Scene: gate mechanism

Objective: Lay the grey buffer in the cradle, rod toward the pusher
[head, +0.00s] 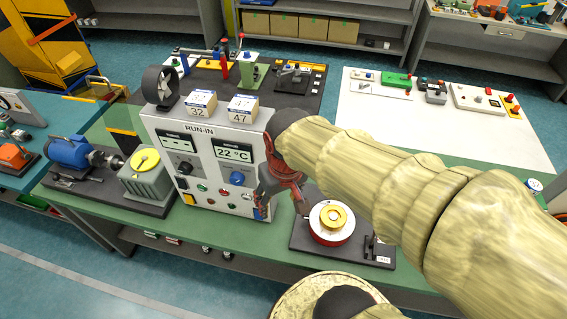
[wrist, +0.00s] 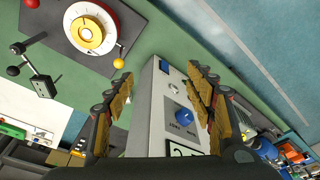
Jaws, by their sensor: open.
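My gripper (head: 282,200) hangs in front of the right side of the grey RUN-IN box (head: 212,152) in the head view. In the wrist view my gripper (wrist: 160,78) is open with nothing held, and the box's panel with a blue knob (wrist: 184,116) shows between and beyond its fingers. I cannot make out the grey buffer, its rod, the cradle or the pusher with certainty. A small grey and dark device (head: 433,92) lies on the white board at the back, and a dark device (head: 294,78) stands on the black mat; I cannot tell what either is.
A dial unit with a red base and yellow centre (head: 331,221) stands on a dark plate to the right of my gripper. A blue motor (head: 70,152) and grey gearbox (head: 146,180) stand at left. The white board (head: 375,125) has bare room.

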